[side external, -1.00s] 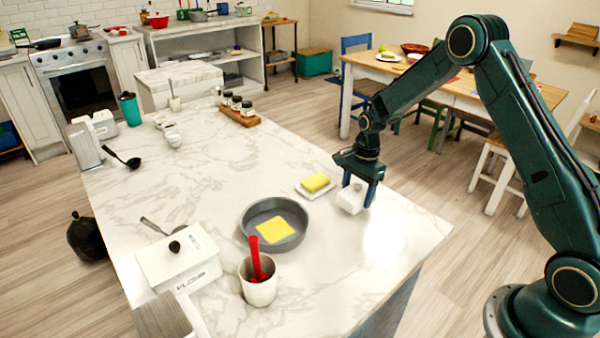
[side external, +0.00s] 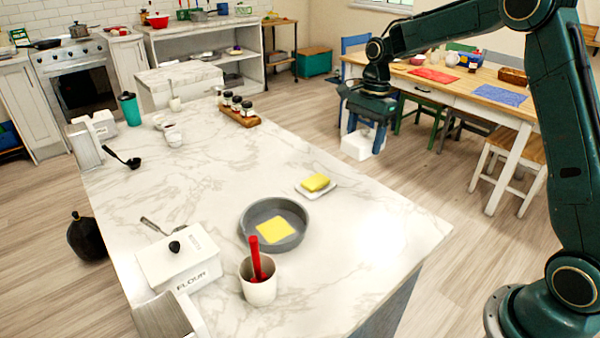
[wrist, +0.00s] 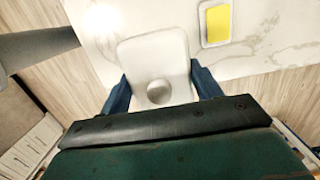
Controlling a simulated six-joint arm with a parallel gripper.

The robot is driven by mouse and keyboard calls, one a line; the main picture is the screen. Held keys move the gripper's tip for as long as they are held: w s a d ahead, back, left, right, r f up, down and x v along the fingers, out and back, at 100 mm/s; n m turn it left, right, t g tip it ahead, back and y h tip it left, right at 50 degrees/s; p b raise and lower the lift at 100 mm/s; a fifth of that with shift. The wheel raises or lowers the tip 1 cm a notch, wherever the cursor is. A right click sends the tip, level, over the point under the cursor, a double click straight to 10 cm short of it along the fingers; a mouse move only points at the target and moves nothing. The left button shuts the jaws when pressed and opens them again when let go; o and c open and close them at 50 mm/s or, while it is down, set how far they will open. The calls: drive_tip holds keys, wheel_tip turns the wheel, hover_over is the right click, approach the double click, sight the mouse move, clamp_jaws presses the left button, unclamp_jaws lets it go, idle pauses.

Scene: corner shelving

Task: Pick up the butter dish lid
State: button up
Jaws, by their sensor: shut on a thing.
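The white butter dish lid (side external: 357,145) hangs in my gripper (side external: 366,140), raised above the marble counter near its far right edge. In the wrist view the lid (wrist: 155,62) sits between the two blue fingers of my gripper (wrist: 172,95), with its round knob toward the camera. My gripper is shut on the lid. The butter dish base, a small white plate (side external: 302,190), stands on the counter with a yellow block of butter (side external: 315,182) on it. The plate and butter also show in the wrist view, where the butter (wrist: 216,24) lies apart from the lid.
A round grey pan (side external: 250,240) with a yellow square in it stands near the plate. A white crock (side external: 260,290) with a red handle and a flour box (side external: 180,265) are nearer. The counter's right part is clear. A wooden table (side external: 455,88) stands beyond.

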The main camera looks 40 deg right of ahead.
drive_tip(key=shift+r, duration=0.2)
idle(0.5)
drive_tip(key=shift+w+f, duration=0.35)
drive_tip(key=shift+w, duration=0.3)
hover_over(315, 180)
wheel_tip(315, 180, down, 10)
drive_tip(key=shift+d+f, duration=0.1)
drive_tip(key=shift+f, duration=0.2)
drive_tip(key=shift+f, duration=0.35)
drive_tip(key=shift+f, duration=3.05)
drive_tip(key=shift+f, duration=0.15)
